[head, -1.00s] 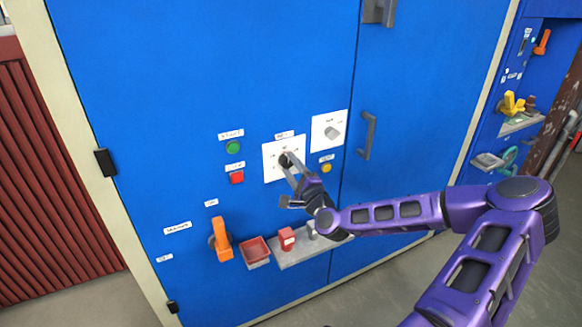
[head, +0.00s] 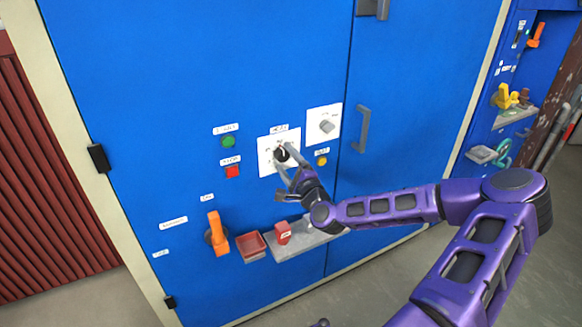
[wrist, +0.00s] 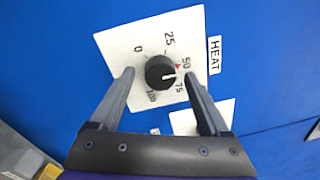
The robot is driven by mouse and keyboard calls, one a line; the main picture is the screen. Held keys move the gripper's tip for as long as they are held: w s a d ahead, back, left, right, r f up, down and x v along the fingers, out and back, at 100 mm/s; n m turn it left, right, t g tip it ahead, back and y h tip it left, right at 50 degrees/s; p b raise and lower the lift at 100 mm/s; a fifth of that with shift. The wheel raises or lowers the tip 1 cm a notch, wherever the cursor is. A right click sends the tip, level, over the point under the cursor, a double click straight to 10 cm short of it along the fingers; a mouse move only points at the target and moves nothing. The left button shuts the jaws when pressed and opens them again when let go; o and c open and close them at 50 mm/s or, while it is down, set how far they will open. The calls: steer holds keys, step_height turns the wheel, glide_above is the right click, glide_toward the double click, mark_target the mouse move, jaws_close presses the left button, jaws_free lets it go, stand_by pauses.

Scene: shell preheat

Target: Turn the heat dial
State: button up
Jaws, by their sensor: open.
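The heat dial (wrist: 160,72) is a round black knob on a white plate marked 0, 25, 50, 75 and 100, with a HEAT label (wrist: 214,55) beside it. Its white pointer line points close to the 75 mark, and a small red mark sits near 50. In the head view the dial (head: 281,154) is partly hidden by my gripper (head: 285,161). In the wrist view my gripper (wrist: 158,75) is open, with one finger on each side of the dial and visible gaps to the knob.
A second white plate with a grey knob (head: 327,127) sits up and right. A green button (head: 228,142), red button (head: 233,172) and yellow button (head: 321,161) are nearby. Below are an orange lever (head: 217,233), red tray (head: 251,246) and grey shelf (head: 300,241).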

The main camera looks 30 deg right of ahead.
steer(key=s+f+p, duration=0.1)
steer(key=s+p, duration=0.1)
steer(key=s, duration=1.5)
steer(key=shift+s, duration=0.2)
